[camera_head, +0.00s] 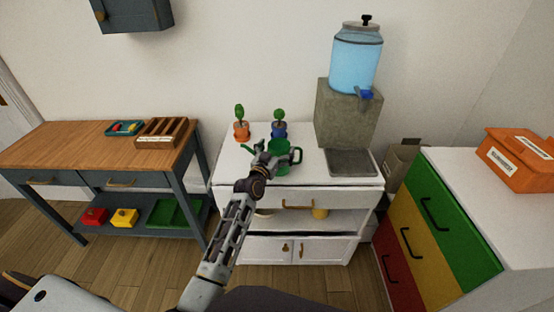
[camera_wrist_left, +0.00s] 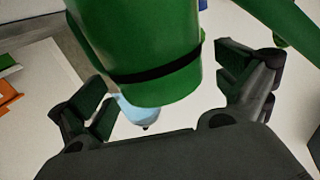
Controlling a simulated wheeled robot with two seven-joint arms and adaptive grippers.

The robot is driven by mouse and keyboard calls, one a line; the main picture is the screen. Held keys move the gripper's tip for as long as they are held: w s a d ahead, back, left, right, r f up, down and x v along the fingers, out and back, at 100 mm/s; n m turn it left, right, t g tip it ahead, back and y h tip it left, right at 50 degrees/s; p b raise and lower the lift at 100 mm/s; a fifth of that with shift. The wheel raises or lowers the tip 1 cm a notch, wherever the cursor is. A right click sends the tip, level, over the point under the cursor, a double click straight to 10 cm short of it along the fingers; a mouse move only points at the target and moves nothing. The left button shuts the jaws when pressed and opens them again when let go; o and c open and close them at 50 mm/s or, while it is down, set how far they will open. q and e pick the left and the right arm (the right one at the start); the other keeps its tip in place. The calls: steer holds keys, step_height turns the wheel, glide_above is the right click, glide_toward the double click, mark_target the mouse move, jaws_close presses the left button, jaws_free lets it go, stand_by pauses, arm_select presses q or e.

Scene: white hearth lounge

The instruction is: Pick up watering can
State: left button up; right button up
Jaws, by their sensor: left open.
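A green watering can (camera_head: 281,167) stands on the white cabinet top, its handle on the right and its spout to the left. My left gripper (camera_head: 268,158) is at the can's near left side and partly hides it. In the left wrist view the can (camera_wrist_left: 150,75), with a black band round it, fills the upper middle. The open fingers of my left gripper (camera_wrist_left: 165,95) lie on either side of the can, with white surface showing between can and fingers. Whether either finger touches it cannot be told. My right gripper is not in view.
Two small potted plants stand behind the can, one in an orange pot (camera_head: 241,131) and one in a blue pot (camera_head: 279,130). A blue water dispenser (camera_head: 354,62) stands on a grey block at right, above a grey tray (camera_head: 372,163).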

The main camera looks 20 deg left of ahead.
arm_select(q)
steer(key=shift+w, duration=0.85)
steer(key=c, duration=1.9)
